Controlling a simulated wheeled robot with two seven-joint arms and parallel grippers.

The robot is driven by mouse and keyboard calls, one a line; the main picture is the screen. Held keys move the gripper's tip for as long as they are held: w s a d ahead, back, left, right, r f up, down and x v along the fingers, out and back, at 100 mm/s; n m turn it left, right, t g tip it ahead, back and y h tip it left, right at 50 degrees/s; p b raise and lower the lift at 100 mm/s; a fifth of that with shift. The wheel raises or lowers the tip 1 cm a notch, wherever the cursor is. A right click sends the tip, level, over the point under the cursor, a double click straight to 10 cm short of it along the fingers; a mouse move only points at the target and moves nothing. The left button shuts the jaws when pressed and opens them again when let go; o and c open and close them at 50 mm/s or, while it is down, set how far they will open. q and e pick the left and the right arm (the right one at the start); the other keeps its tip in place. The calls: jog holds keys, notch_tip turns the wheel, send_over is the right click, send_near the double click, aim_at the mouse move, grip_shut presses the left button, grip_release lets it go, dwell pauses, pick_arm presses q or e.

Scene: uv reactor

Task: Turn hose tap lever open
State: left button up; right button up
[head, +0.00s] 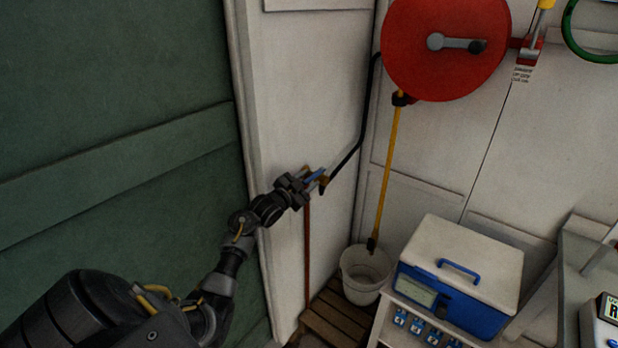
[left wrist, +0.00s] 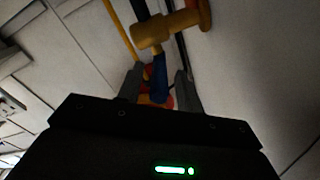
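The brass hose tap (head: 323,183) is on the white wall left of the corner; its yellow-brown body (left wrist: 166,30) is at the top of the left wrist view. Its blue lever (head: 316,174) shows at my left gripper (head: 306,183). In the left wrist view the lever (left wrist: 159,72) lies between the two fingers of that gripper (left wrist: 157,82), with a narrow gap seen on each side. The fingers look open around the lever, not closed on it. An orange-red part shows behind the lever, partly hidden by my gripper. My right gripper is out of view.
A black hose (head: 365,115) runs from the tap up to a red reel (head: 440,75). A yellow hose (head: 388,165) hangs above a white bucket (head: 362,292). A blue-and-white box (head: 465,248) stands at right. A green wall (head: 110,90) is at left. A brown pipe (head: 306,250) runs below the tap.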

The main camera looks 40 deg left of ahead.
pick_arm(q)
jog(key=shift+w, duration=0.4)
jog(key=shift+c, duration=0.4)
grip_shut()
jog(key=shift+d, duration=0.1)
